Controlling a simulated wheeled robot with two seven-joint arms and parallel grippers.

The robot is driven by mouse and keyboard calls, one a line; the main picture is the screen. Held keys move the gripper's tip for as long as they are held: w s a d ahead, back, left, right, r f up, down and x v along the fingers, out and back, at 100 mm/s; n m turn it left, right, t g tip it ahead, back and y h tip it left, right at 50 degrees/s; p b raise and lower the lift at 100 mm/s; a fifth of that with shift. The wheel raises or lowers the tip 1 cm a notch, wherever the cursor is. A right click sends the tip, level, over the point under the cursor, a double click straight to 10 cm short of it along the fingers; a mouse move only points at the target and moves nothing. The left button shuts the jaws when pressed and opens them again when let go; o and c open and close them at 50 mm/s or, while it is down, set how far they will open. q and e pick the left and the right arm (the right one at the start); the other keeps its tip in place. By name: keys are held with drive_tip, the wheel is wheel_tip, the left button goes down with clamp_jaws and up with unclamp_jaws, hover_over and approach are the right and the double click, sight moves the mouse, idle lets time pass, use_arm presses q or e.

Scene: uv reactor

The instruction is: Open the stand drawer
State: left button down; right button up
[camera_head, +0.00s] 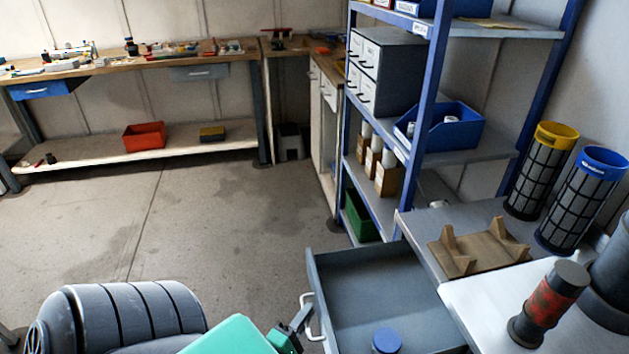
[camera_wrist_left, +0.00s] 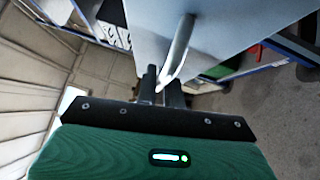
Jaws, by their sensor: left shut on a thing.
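The stand drawer (camera_head: 375,295) is grey and pulled well out of the stand (camera_head: 410,225), its inside showing in the head view. A blue-capped item (camera_head: 386,341) is in it near the bottom edge of the picture. The white bar handle (camera_head: 308,318) is on the drawer's left-facing front. My left gripper (camera_head: 303,318) is at this handle. In the left wrist view the gripper's dark fingers (camera_wrist_left: 160,88) are shut on the handle (camera_wrist_left: 179,48), with the drawer front (camera_wrist_left: 150,25) just beyond. My right gripper is in neither view.
The stand top holds a wooden cradle (camera_head: 480,248), a red and black cylinder (camera_head: 548,305) and two filter cartridges, yellow-rimmed (camera_head: 541,172) and blue-rimmed (camera_head: 582,200). A blue shelf rack (camera_head: 425,110) stands behind the drawer. The floor (camera_head: 220,220) left of the drawer is clear.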

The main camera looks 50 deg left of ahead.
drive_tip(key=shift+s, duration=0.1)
use_arm(q)
drive_tip(key=c, duration=1.8)
unclamp_jaws()
drive_tip(key=b+v, duration=0.1)
drive_tip(key=v, duration=1.3)
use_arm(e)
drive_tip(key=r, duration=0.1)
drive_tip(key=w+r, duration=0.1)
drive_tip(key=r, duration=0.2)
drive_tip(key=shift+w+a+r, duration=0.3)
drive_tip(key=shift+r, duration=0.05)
